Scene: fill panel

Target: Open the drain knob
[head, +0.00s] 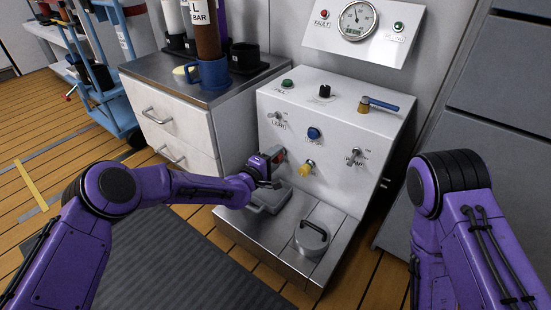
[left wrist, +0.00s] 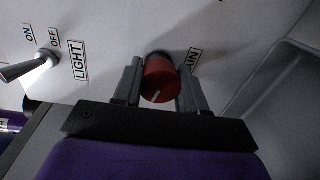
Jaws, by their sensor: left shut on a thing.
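The red drain knob (left wrist: 160,76) sits on the white panel in the left wrist view, with a short white mark on its face. A label beside it is partly covered and shows only "AIN". My left gripper (left wrist: 160,88) has one finger on each side of the knob and is shut on it. In the head view, my left gripper (head: 266,165) reaches the lower left of the fill panel (head: 290,103). The knob is mostly hidden there, with a little red showing. My right gripper is out of view; only part of that arm shows.
A light switch (left wrist: 30,68) is left of the knob. A yellow knob (head: 307,167), blue knob (head: 313,133), pump switch (head: 354,157) and blue-handled valve (head: 378,104) are on the panel. Below are a grey container (head: 270,198) and a round lidded metal piece (head: 311,240). Drawers (head: 170,122) stand left.

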